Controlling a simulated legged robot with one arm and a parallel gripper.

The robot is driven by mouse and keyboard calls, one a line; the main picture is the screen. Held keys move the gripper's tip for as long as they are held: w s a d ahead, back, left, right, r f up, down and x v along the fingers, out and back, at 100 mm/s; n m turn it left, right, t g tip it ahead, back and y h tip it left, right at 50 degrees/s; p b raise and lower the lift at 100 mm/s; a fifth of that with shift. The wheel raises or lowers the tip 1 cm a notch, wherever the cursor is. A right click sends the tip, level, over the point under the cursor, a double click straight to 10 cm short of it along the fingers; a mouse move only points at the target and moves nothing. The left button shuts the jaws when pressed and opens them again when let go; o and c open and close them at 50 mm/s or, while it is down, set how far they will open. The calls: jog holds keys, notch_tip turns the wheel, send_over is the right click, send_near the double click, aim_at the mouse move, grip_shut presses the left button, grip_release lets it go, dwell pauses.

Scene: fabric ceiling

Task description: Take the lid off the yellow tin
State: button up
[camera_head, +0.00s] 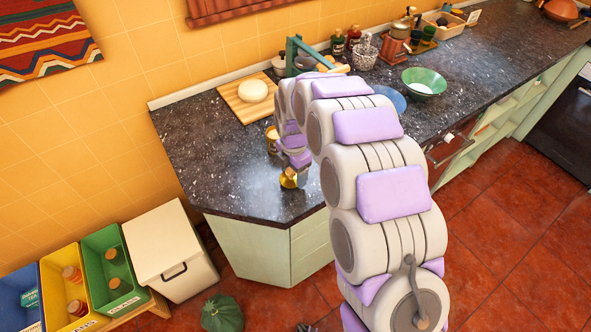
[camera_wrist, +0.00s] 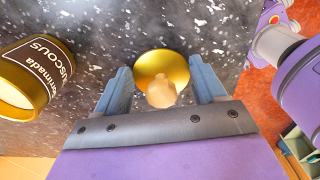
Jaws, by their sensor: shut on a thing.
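In the wrist view, my gripper (camera_wrist: 165,92) has its two blue fingers on either side of a pale round knob (camera_wrist: 161,94). The knob belongs to a round golden lid (camera_wrist: 165,66), which lies beyond the fingertips. The yellow tin (camera_wrist: 38,72), with a dark couscous label, is at the left, apart from the lid. Its gold-rimmed, cream-coloured end faces the camera. In the head view, the tin (camera_head: 272,138) is partly hidden behind my arm, and the golden lid (camera_head: 289,179) is nearer the counter's front edge. I cannot tell whether the lid touches the counter.
The dark speckled counter (camera_head: 205,150) is clear to the left of the lid. A cutting board (camera_head: 238,109) bears a round pale item (camera_head: 253,91). A green bowl (camera_head: 424,83) stands further right. A white bin (camera_head: 170,245) and coloured sorting boxes (camera_head: 112,268) stand below.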

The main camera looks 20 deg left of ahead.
jog(key=shift+d+r, duration=0.15)
jog(key=shift+d, duration=1)
jog(key=shift+a+f, duration=0.55)
jog(key=shift+a, duration=0.35)
jog(key=o, duration=0.7)
jog(key=shift+a, duration=0.1)
jog(key=shift+o, duration=1.4)
jog(key=shift+d+r, duration=0.1)
jog(key=shift+d, duration=0.3)
jog(key=shift+o, duration=0.6)
jog(key=shift+d+r, duration=0.1)
jog(key=shift+d, duration=0.3)
jog(key=shift+a, duration=0.65)
jog(key=shift+d+r+p, duration=0.3)
jog(key=shift+r+p, duration=0.1)
jog(key=shift+r, duration=0.35)
jog(key=shift+d+r+p, duration=0.25)
jog(key=shift+r+p, duration=0.15)
jog(key=shift+r, duration=0.35)
jog(key=shift+a+r+p, duration=0.25)
jog(key=shift+r+p, duration=0.05)
jog(key=shift+r, duration=0.3)
jog(key=shift+a+r+p, duration=0.2)
jog(key=shift+r+p, duration=0.1)
jog(key=shift+r, duration=0.3)
jog(key=shift+d+r, duration=0.15)
jog(key=shift+r, duration=0.45)
jog(key=shift+d+r, duration=0.15)
jog(key=shift+d, duration=0.05)
jog(key=shift+a, duration=0.25)
